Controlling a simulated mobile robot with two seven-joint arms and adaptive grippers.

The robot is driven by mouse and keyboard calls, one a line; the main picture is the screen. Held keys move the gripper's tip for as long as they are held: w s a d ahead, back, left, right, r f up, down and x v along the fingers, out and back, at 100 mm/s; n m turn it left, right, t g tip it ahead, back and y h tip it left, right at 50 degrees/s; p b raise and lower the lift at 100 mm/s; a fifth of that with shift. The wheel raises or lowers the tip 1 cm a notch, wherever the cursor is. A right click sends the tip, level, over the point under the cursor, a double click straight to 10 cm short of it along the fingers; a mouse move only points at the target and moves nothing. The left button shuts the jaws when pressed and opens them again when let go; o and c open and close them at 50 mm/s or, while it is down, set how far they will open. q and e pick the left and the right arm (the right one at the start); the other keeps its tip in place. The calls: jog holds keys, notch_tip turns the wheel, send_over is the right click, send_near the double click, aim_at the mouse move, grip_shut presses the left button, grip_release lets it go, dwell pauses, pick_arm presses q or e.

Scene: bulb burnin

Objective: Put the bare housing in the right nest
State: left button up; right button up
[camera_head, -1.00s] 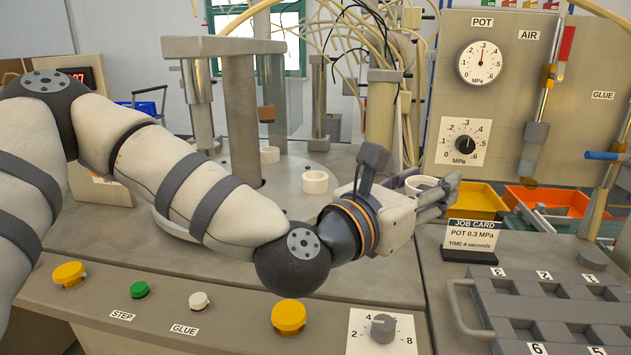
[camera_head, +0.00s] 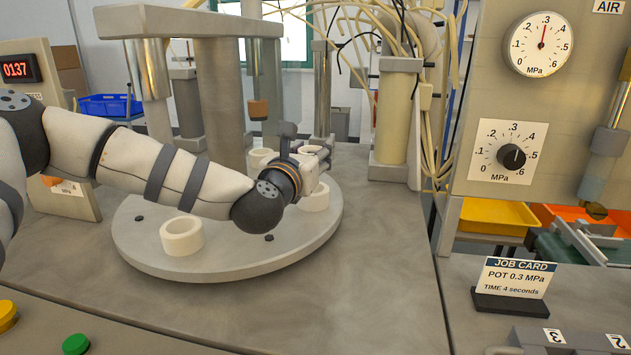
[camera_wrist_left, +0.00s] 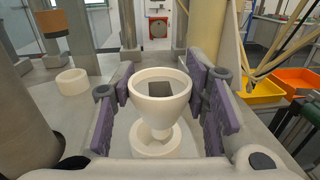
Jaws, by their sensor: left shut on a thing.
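The bare housing is a cream, funnel-shaped cup with a narrow lower stem, seen in the left wrist view (camera_wrist_left: 160,108). My left gripper (camera_head: 312,163) is shut on it, with purple finger pads on both sides; the gripper also shows in the left wrist view (camera_wrist_left: 163,100). The housing is upright. The right nest (camera_head: 316,199) is a white ring on the round turntable (camera_head: 225,262), directly below the gripper; it also shows in the left wrist view (camera_wrist_left: 153,148). The stem overlaps the ring, and I cannot tell whether it touches. My right gripper is out of view.
Another white ring (camera_head: 182,236) sits at the turntable's front left, and one more (camera_head: 260,157) at its back. Grey posts (camera_head: 220,100) stand behind my arm. A thick column (camera_head: 396,120) stands at the back right. The bench right of the turntable is clear.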

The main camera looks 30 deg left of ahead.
pick_arm(q)
jog(key=w+f, duration=0.1)
jog(key=w+a+f, duration=0.1)
jog(key=f, duration=0.1)
jog(key=shift+w+f, duration=0.15)
jog(key=shift+w, duration=0.05)
jog(key=shift+w+a+f+b, duration=0.15)
jog(key=shift+f+b, duration=0.1)
jog(key=shift+f, duration=0.75)
jog(key=shift+w+d+f+b, duration=0.1)
jog(key=shift+f+b, duration=0.15)
jog(key=shift+f, duration=0.7)
jog(key=o, duration=0.9)
jog(key=shift+o, duration=0.2)
jog(key=shift+r, duration=0.1)
jog(key=shift+r, duration=0.3)
jog(key=s, duration=0.4)
jog(key=s+d, duration=0.1)
jog(key=s, duration=0.3)
jog(key=s+p, duration=0.1)
jog(key=s, duration=0.3)
jog(key=shift+d+f, duration=0.1)
jog(key=shift+d, duration=0.3)
